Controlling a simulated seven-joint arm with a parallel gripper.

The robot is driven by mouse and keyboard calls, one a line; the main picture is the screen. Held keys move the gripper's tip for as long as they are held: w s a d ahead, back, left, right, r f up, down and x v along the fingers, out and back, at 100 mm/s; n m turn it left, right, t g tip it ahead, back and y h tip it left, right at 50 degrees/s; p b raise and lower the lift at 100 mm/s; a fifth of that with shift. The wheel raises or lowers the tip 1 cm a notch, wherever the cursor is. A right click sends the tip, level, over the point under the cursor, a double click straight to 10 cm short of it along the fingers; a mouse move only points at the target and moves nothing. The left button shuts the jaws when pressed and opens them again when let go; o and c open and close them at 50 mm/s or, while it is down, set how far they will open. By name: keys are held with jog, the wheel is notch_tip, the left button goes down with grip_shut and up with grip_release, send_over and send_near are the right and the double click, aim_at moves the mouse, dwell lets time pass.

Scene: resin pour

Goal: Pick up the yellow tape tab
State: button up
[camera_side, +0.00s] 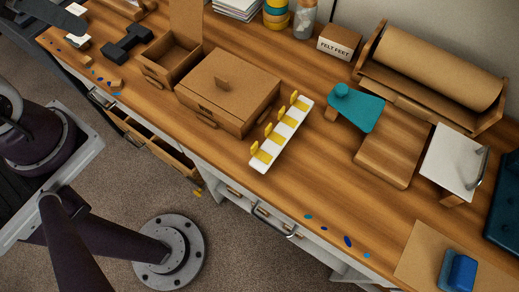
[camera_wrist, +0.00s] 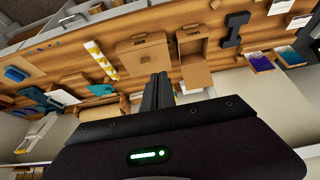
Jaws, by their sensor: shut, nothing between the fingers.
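My gripper (camera_wrist: 161,76) is shut and empty. Its dark fingers overlap the lower edge of the cardboard box in that view, apart from the tabs. My fingers do not show in the side view.
A teal piece (camera_side: 356,108) and a wooden board (camera_side: 395,150) are to the right. A drawer (camera_side: 156,148) stands open below the bench edge.

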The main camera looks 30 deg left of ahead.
jog(key=o, duration=0.6)
jog(key=g, duration=0.5)
send_over(254, 145)
jog(key=a, duration=0.1)
notch_tip(254, 145, down, 18)
jog(key=shift+g, duration=0.3)
jog(key=f, duration=0.5)
jog(key=d+f, duration=0.1)
jog(key=f, duration=0.2)
jog(key=shift+f, duration=0.25)
